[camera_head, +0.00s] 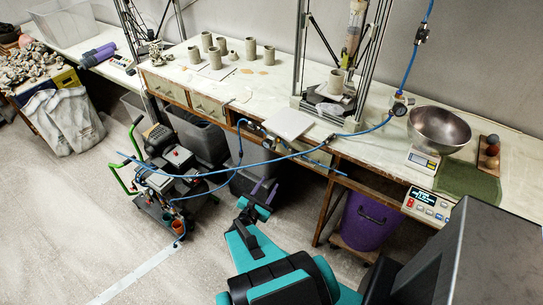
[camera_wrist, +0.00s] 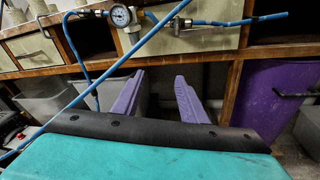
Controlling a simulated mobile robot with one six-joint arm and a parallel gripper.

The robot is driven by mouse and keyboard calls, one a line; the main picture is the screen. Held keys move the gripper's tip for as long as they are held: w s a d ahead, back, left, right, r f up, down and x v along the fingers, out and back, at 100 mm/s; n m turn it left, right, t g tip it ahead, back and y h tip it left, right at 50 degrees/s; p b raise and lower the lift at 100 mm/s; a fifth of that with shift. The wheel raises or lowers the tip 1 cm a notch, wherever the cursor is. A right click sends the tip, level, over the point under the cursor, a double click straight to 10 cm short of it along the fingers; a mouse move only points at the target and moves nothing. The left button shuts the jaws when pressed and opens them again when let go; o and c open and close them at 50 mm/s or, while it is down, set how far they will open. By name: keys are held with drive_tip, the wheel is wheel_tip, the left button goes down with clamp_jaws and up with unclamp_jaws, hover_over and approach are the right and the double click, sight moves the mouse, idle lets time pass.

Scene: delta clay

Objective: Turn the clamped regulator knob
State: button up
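In the head view the same regulator (camera_head: 269,141) looks small at the bench's front edge. My gripper (camera_wrist: 160,82) has two purple fingers, spread apart with nothing between them. It is below and in front of the regulator, not touching it. In the head view my gripper (camera_head: 264,189) is low before the bench.
Blue hoses (camera_head: 300,154) cross in front of the bench, and one passes diagonally by my gripper. A wheeled compressor cart (camera_head: 168,175) stands left. A purple bin (camera_head: 365,222) is under the bench at right. Another gauge (camera_head: 400,108) is on the bench top. Open floor lies left.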

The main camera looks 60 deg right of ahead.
drive_tip(key=s+a+f+m+g+y+b, duration=0.2)
drive_tip(key=a+f+m+g+y, duration=0.15)
drive_tip(key=a+f+m, duration=0.4)
drive_tip(key=s+a+f+m+g+y+b, duration=0.3)
drive_tip(key=a+f+m+y, duration=0.1)
drive_tip(key=a+f, duration=0.6)
drive_tip(key=a+f+m+g+y+b, duration=0.1)
drive_tip(key=a+f+m+y, duration=0.1)
drive_tip(key=a, duration=1.1)
drive_tip(key=s+a+f+m+y+b, duration=0.1)
drive_tip(key=a+f+y, duration=0.4)
drive_tip(key=a, duration=0.8)
drive_tip(key=shift+a+f+m+g+y+b, duration=0.3)
drive_tip(key=shift+m+y+b, duration=0.35)
drive_tip(key=shift+m+y, duration=0.35)
drive_tip(key=shift+c, duration=0.3)
drive_tip(key=shift+c, duration=0.7)
drive_tip(key=shift+s+d, duration=0.1)
drive_tip(key=shift+s, duration=0.05)
